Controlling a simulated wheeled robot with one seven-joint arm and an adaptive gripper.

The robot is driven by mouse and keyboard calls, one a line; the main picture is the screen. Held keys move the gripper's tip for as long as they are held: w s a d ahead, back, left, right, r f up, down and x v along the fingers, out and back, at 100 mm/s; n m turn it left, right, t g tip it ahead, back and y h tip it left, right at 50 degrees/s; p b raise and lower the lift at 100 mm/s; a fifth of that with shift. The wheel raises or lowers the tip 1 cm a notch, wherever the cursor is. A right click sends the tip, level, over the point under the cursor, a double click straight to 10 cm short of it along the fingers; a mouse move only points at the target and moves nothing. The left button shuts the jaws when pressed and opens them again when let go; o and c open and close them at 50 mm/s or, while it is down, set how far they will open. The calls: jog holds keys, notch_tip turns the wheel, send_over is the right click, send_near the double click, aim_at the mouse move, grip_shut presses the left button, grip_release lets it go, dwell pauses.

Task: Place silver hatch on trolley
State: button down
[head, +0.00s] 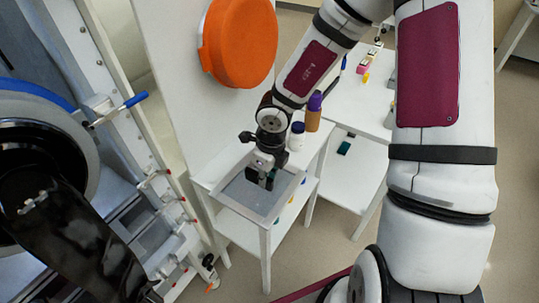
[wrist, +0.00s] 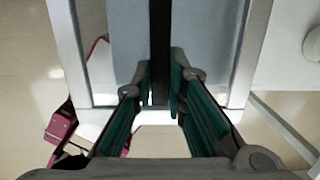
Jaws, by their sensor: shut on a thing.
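The silver hatch (head: 236,190) is a square grey panel in a pale metal frame, with a dark bar handle (wrist: 160,45) down its middle in the wrist view. My gripper (head: 262,182) is above the panel, its green-padded fingers (wrist: 161,88) shut on that handle from both sides. The hatch lies roughly level over the near end of the white trolley (head: 292,164), a two-level stand. It covers much of that end. I cannot tell whether it rests on the top or hangs just above it.
The glovebox wall with an orange round cover (head: 240,42) is at left. Another white table (head: 365,102) with small items stands at right. Floor is open beyond.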

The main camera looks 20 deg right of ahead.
jog(key=w+d, duration=0.1)
jog(key=w, duration=0.2)
jog(key=w+d, duration=0.2)
jog(key=w, duration=0.1)
jog(key=w+d+f, duration=0.1)
jog(key=w+d, duration=0.1)
jog(key=w, duration=0.1)
jog(key=shift+w, duration=0.2)
jog(key=shift+w+f, duration=0.2)
jog(key=shift+w, duration=0.05)
jog(key=shift+f, duration=1.55)
jog(key=shift+f, duration=0.1)
jog(key=c, duration=1.6)
grip_release()
jog(key=shift+s, duration=0.1)
jog(key=shift+d, duration=0.1)
notch_tip(320, 180, up, 12)
jog(key=s, duration=0.1)
jog(key=shift+d+p, duration=0.4)
jog(key=shift+p, duration=0.05)
jog(key=shift+s, duration=0.1)
